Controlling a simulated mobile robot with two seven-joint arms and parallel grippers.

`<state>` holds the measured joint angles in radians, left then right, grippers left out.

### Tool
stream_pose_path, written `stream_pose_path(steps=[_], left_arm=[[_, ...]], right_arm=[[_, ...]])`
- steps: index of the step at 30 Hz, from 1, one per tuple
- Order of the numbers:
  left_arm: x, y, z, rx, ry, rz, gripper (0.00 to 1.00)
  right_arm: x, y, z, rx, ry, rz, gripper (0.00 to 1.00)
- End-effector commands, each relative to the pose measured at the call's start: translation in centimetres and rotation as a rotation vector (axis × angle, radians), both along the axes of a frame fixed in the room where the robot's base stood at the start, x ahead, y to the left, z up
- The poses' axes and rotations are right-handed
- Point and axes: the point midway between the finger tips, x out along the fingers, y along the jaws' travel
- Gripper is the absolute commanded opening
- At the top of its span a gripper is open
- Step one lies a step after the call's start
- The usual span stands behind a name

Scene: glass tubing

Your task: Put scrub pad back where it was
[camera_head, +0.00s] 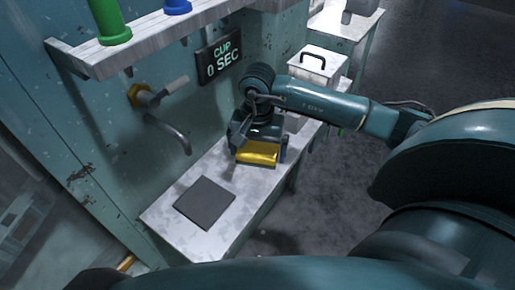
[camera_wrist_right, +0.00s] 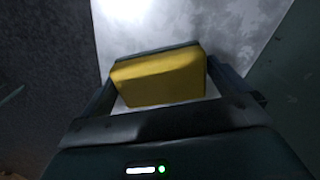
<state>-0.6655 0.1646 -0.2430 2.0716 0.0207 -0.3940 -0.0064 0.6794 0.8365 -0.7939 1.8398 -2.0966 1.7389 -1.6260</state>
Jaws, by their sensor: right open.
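The scrub pad (camera_head: 258,153) is a yellow block on the pale bench, under my right gripper. It also shows in the right wrist view (camera_wrist_right: 160,78), with a darker layer along its far edge. My right gripper (camera_head: 259,158) is open, with one finger on each side of the pad. In the right wrist view the gripper (camera_wrist_right: 165,90) shows a gap beside the pad, at least on the right. I cannot tell whether the pad touches the bench fully. My left gripper is not in view.
A dark square mat (camera_head: 205,203) lies on the bench (camera_head: 165,212) nearer me. A tap (camera_head: 170,135) juts from the wall above it. A shelf (camera_head: 140,45) holds a green and a blue item. A display (camera_head: 219,57) reads "CLIP 0 SEC".

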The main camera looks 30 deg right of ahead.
Motion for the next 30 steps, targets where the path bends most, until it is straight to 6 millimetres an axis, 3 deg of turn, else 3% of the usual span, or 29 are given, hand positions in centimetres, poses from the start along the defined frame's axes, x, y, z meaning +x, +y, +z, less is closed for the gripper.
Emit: stream_pose_path(steps=[9,15,30], left_arm=[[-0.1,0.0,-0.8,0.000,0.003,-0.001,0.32],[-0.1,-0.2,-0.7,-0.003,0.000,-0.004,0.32],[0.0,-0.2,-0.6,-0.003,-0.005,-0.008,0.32]], right_arm=[[0.1,0.0,5.0,-0.001,-0.005,0.001,1.00],[0.1,0.0,7.3,0.000,-0.003,0.000,1.00],[0.0,0.0,7.7,0.000,0.000,0.000,1.00]])
